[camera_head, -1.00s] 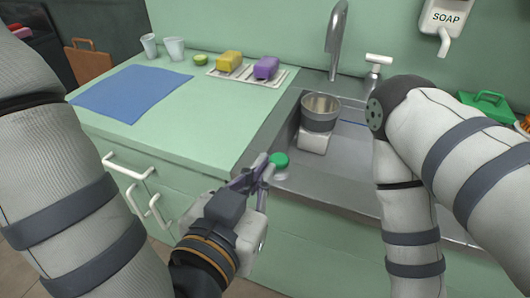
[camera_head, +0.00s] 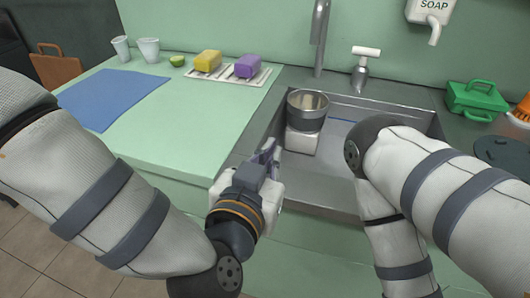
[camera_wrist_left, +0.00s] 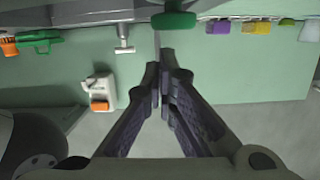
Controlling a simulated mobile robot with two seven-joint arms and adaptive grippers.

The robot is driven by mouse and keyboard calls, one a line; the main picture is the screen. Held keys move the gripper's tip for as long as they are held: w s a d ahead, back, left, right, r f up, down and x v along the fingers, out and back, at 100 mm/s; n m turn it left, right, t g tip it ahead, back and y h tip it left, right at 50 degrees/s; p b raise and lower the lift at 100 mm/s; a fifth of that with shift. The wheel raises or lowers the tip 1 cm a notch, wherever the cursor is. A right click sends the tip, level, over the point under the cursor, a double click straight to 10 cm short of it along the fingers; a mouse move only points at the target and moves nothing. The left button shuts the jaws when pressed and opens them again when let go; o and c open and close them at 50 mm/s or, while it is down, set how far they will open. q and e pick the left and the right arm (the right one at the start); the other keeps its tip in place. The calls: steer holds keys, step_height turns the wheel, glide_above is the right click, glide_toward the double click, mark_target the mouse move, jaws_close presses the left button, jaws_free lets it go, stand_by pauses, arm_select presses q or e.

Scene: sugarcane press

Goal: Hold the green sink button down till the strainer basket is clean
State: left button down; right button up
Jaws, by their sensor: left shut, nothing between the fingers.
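The metal strainer basket (camera_head: 307,98), with a grey band, sits on a white stand (camera_head: 301,144) in the sink (camera_head: 334,188). Its inside is too small to judge for dirt. My left gripper (camera_head: 269,150) is shut and empty at the sink's front left corner. The green button is hidden in the head view, but the left wrist view shows it (camera_wrist_left: 174,20) just beyond my fingertips (camera_wrist_left: 162,72). A small gap shows between them in that picture; I cannot tell the depth. My right arm hangs over the sink's right side; its gripper is out of view.
A tap (camera_head: 319,35), a white-handled dispenser (camera_head: 361,72) and a soap dispenser (camera_head: 433,14) are behind the sink. Yellow (camera_head: 208,60) and purple (camera_head: 247,66) sponges lie on a rack. The left counter holds a blue cloth (camera_head: 112,97).

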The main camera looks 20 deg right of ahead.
arm_select(q)
steer(key=shift+f, duration=0.5)
arm_select(e)
steer(key=shift+s+f, duration=0.1)
arm_select(q)
steer(key=shift+f, duration=0.1)
